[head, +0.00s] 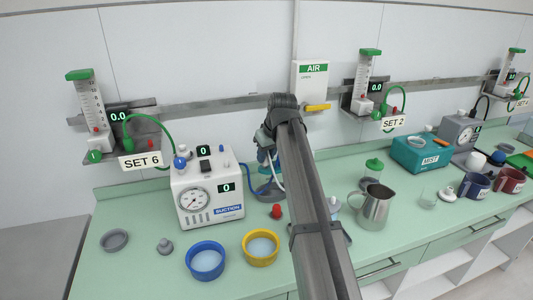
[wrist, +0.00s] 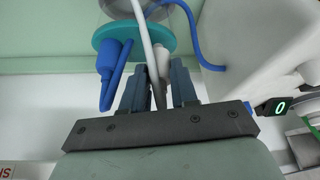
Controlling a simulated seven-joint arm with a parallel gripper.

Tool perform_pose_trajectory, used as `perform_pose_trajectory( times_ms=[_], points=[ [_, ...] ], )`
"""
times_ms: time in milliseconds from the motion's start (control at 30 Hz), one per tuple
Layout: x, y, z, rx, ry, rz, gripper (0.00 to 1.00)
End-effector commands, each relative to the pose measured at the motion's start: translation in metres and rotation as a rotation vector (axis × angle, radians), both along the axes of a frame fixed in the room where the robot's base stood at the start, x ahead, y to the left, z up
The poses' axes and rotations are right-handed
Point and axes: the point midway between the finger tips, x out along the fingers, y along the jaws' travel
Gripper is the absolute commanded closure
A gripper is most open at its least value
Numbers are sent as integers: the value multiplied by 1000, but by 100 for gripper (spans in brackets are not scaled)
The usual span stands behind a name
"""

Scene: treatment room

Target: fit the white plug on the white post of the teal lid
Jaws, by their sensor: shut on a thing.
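The teal lid (wrist: 128,29) shows at the top of the wrist view, on a greyish jar (wrist: 118,9). A blue plug (wrist: 107,56) stands on its left part. My gripper (wrist: 160,78) is shut on the white plug (wrist: 163,62), which is between the fingers close to the lid's edge. A white tube (wrist: 147,42) crosses in front of the lid and runs down between the fingers. I cannot tell whether the white plug touches the white post; the post is not clearly seen. In the head view my arm hides most of the lid and the gripper.
The white suction unit (head: 208,190) stands just left of the jar, with blue tubing beside it. A red cap (head: 276,211), a yellow bowl (head: 260,248) and a blue bowl (head: 205,261) are in front. A steel jug (head: 373,207) stands to the right.

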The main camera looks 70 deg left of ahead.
Motion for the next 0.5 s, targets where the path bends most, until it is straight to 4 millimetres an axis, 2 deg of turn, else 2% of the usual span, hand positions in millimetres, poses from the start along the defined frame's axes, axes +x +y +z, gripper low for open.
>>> perform_pose_trajectory(
  times_ms=[500],
  points=[
    [0,0,-11,-1,0,0,100]
  ],
)
